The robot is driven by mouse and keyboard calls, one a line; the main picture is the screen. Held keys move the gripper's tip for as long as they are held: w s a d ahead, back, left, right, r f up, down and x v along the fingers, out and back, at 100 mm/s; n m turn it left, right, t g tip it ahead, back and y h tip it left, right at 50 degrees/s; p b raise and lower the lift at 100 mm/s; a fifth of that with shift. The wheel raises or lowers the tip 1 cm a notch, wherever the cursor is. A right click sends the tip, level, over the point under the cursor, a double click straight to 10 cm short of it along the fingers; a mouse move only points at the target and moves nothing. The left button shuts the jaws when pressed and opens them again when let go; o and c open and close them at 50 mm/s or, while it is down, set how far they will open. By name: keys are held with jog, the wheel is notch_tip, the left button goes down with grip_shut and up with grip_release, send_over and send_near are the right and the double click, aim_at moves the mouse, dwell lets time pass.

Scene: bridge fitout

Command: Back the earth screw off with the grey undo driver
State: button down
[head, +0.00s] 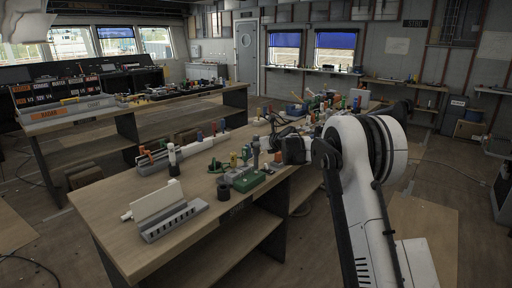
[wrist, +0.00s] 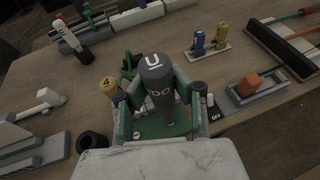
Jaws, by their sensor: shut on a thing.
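The grey undo driver (wrist: 160,88), with a white U on its top and "DO" readable on its side, stands roughly upright in the middle of the wrist view. My gripper (wrist: 158,100) is shut on it. In the head view the driver (head: 255,153) stands above a green block (head: 246,182) on the near bench. The green block (wrist: 150,130) also shows below the driver in the wrist view. The earth screw is not visible, and I cannot tell whether the driver's tip touches it.
A yellow knob marked 4 (wrist: 108,86) is close on the left, an OFF label (wrist: 215,117) close on the right. A black cup (head: 223,190) and a slotted grey rack (head: 174,221) stand nearby. An orange block (wrist: 249,83) lies farther right. The bench's front left (head: 105,207) is clear.

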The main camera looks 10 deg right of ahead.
aim_at(258, 136)
jog(key=shift+r+p, duration=0.6)
jog(key=shift+r, duration=1.15)
jog(key=shift+s+f, duration=0.1)
jog(key=shift+s, duration=0.05)
